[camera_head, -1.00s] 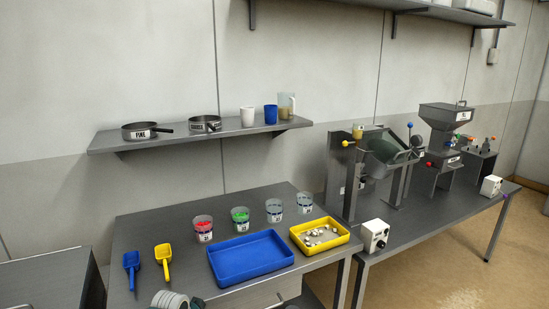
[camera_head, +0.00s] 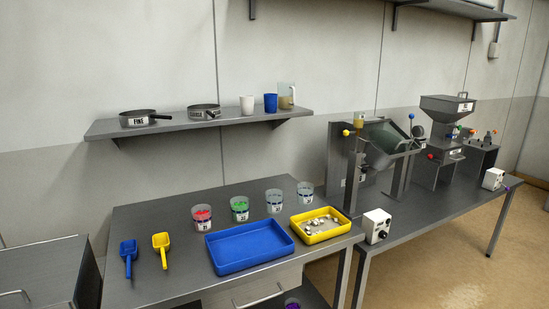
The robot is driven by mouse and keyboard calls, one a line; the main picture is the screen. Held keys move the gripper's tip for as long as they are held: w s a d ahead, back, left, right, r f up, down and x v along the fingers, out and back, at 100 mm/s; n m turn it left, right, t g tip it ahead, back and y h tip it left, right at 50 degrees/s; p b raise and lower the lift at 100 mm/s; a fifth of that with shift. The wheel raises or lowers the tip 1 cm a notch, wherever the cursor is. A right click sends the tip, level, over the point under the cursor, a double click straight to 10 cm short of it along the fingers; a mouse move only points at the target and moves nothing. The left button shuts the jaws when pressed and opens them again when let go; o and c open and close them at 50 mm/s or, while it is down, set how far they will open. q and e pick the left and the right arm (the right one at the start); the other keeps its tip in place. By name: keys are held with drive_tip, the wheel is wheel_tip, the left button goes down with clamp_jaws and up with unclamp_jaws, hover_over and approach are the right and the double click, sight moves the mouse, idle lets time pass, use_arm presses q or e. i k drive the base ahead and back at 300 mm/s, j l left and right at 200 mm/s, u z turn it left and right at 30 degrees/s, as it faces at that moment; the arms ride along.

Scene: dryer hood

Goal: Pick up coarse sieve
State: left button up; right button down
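Two dark round sieves with handles sit on the wall shelf. The left one (camera_head: 138,118) carries a label reading FINE. The right one, which I take as the coarse sieve (camera_head: 204,112), has a smaller label that is hard to read. It stands upright on the shelf, with its handle pointing toward the front right. Neither of my grippers is in view.
The wall shelf (camera_head: 180,125) also holds a white cup (camera_head: 247,105), a blue cup (camera_head: 270,103) and a clear jug (camera_head: 286,96). Below, the table holds scoops, several small cups, a blue tray (camera_head: 250,247) and a yellow tray (camera_head: 320,226). Machines stand at right.

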sight(200, 112)
drive_tip(key=i+l+u, duration=0.25)
drive_tip(key=i, duration=0.25)
drive_tip(key=i+l+u, duration=0.25)
drive_tip(key=i, duration=0.25)
